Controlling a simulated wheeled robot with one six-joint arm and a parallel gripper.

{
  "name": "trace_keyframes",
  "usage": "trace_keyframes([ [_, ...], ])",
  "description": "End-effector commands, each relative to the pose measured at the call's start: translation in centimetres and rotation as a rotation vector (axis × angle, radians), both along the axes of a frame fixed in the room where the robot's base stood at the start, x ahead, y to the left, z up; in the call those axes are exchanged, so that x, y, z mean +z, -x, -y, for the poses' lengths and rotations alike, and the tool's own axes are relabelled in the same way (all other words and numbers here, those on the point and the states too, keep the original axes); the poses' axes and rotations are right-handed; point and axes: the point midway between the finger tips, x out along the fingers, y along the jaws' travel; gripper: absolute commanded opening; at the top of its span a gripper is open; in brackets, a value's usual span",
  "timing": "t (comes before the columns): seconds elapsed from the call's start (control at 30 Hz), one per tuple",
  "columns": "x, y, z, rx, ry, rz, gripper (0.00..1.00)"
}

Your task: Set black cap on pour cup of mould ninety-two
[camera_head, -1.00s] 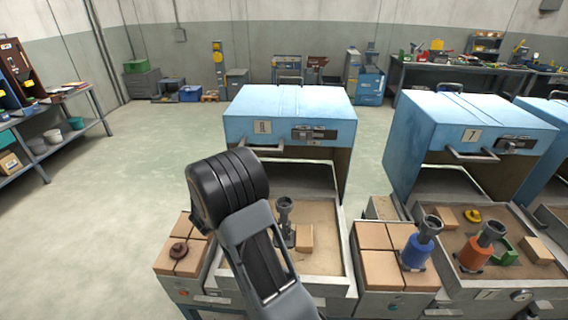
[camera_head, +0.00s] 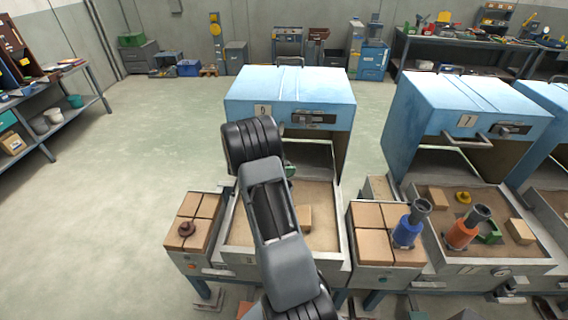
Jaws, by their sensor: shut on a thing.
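My gripper is not in view; my arm covers the middle of the picture and hides what lies behind it. I cannot see a cap that is clearly black. A dark brown cap-like piece (camera_head: 187,228) sits on the bricks at the left. A blue mould (camera_head: 407,232) with a dark grey pour cup stands on bricks at the right. An orange mould (camera_head: 462,236) with a similar cup leans in the right furnace tray. A small bit of green (camera_head: 290,170) shows beside my arm at the middle furnace. No mould number is readable.
The middle blue furnace (camera_head: 290,92) and right blue furnace (camera_head: 470,105) are open over sand trays. A tan brick (camera_head: 305,217) lies in the middle tray. The right tray holds a yellow cap (camera_head: 463,197), a green piece (camera_head: 490,232) and bricks. The left floor is clear.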

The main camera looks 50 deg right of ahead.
Motion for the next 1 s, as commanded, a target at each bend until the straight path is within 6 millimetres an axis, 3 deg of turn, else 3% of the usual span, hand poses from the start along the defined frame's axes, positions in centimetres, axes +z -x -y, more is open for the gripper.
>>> trace_keyframes([
  [0.6, -5.2, 0.0, 0.0, 0.002, 0.0, 0.001, 0.5],
  [1.0, -6.3, 0.0, 0.0, 0.002, 0.0, 0.0, 0.5],
])
